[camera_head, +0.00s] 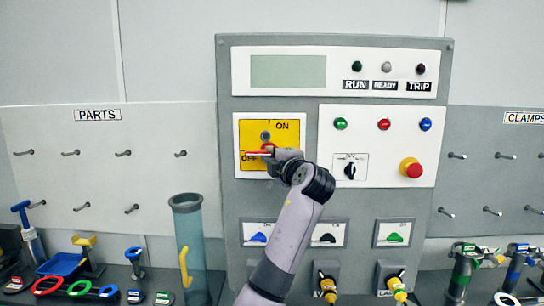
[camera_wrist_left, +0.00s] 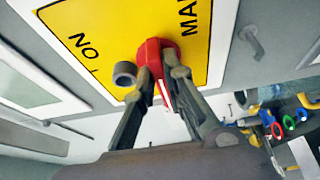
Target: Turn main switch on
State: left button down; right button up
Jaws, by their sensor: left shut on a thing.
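The main switch is a red rotary handle (camera_head: 267,149) on a yellow plate (camera_head: 289,137) marked ON at the top and OFF at the lower left. Its red bar with a white stripe points left, by OFF. My left gripper (camera_head: 270,158) is at the handle, partly covering it. In the left wrist view the red handle (camera_wrist_left: 153,54) sits between the fingers of my left gripper (camera_wrist_left: 160,74), which are shut on it. A small grey round post (camera_wrist_left: 125,74) stands on the plate beside the handle. My right gripper is not in view.
Right of the switch are coloured buttons, a small black selector (camera_head: 350,170) and a red emergency button (camera_head: 411,168). A clear blue cylinder (camera_head: 190,245) stands at lower left. Tools and rings lie on the bench at both sides. Pegs stick out of the side boards.

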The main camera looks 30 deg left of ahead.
pick_arm(q)
jog(key=m+t+b, duration=0.1)
jog(key=m+b, duration=0.3)
jog(key=f+m+t+b, duration=0.1)
jog(key=m+t+b, duration=0.1)
jog(key=b, duration=0.3)
jog(key=m+t+y+b, duration=0.1)
jog(key=m+b, duration=0.4)
jog(key=shift+s+a+f+m, duration=0.1)
jog(key=shift+a+f+m, duration=0.1)
jog(key=shift+m, duration=0.1)
jog(key=shift+s+a+r+m+t+h, duration=0.1)
jog(key=shift+m+t+h, duration=0.6)
jog(key=shift+m, duration=1.1)
jog(key=shift+w+a+m+t+h, duration=0.1)
jog(key=shift+m+t+h, duration=0.55)
jog(key=shift+m, duration=1.15)
jog(key=shift+s+r+m+t+h, duration=0.1)
jog(key=shift+m+t+h, duration=0.6)
jog(key=shift+m, duration=1.1)
jog(key=shift+t, duration=0.25)
